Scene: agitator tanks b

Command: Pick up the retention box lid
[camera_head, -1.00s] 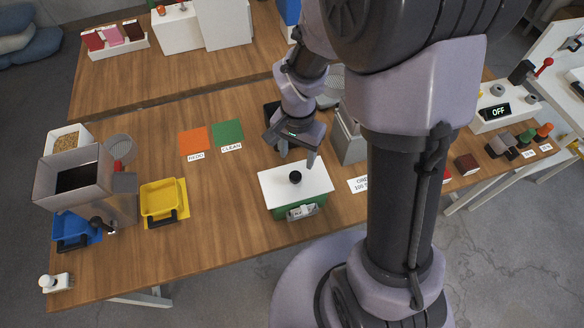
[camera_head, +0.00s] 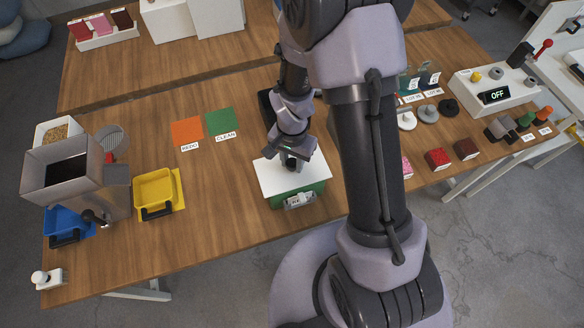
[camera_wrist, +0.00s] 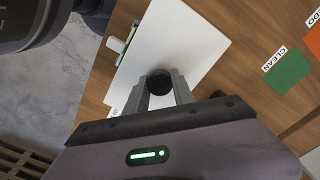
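The retention box lid is a white flat plate (camera_head: 268,178) with a round black knob (camera_wrist: 159,83) at its middle. It lies on the green box (camera_head: 318,190), which has a labelled front. My gripper (camera_head: 291,163) is directly over the lid's middle and hides the knob in the head view. In the wrist view my gripper (camera_wrist: 160,85) has its two fingers apart, one on each side of the knob. The knob shows between the fingertips; whether they touch it is hard to see. The lid (camera_wrist: 190,45) appears flat and seated on the box.
Orange (camera_head: 187,131) and green (camera_head: 220,122) mats lie behind and left of the box. A yellow tray (camera_head: 156,190) and a grey hopper (camera_head: 75,180) stand further left. Weights and small blocks lie right of my arm. The table between box and yellow tray is clear.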

